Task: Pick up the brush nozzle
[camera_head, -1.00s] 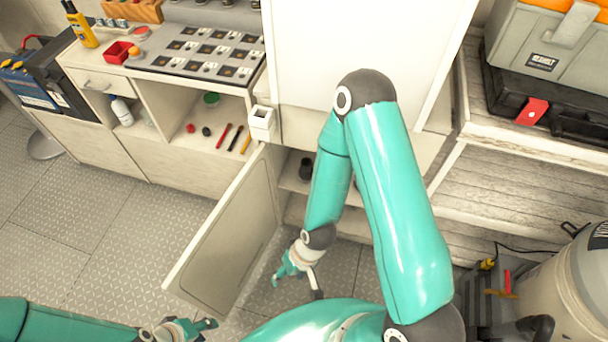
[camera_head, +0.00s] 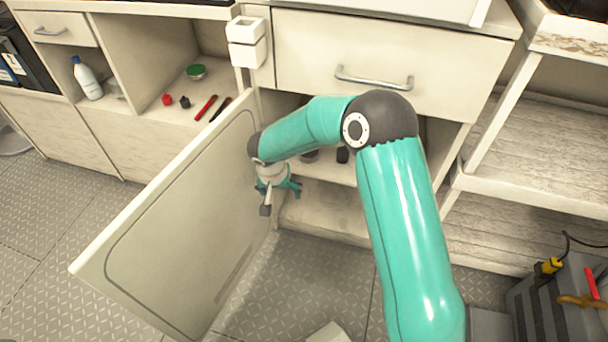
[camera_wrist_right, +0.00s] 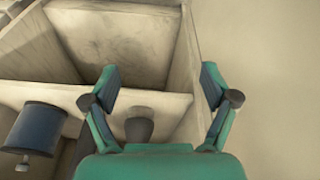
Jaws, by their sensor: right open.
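My right gripper (camera_head: 279,189) is at the mouth of the open lower cupboard, beside the inner face of its door. It also shows in the right wrist view (camera_wrist_right: 158,80), open and with nothing between its fingers. No thing is clearly recognisable as the brush nozzle. A dark item (camera_head: 343,155) stands on the cupboard shelf, partly behind my arm. In the right wrist view, a dark rounded item (camera_wrist_right: 139,129) sits beyond my gripper, and a dark blue cylinder (camera_wrist_right: 36,127) is at left. I cannot tell whether either is the nozzle. My left gripper is not in view.
The open cupboard door (camera_head: 180,225) stands out close to my gripper's left. A closed drawer (camera_head: 385,65) is above the opening. A lower compartment (camera_head: 325,208) looks empty. The open shelf at left holds a white bottle (camera_head: 87,78) and small tools.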

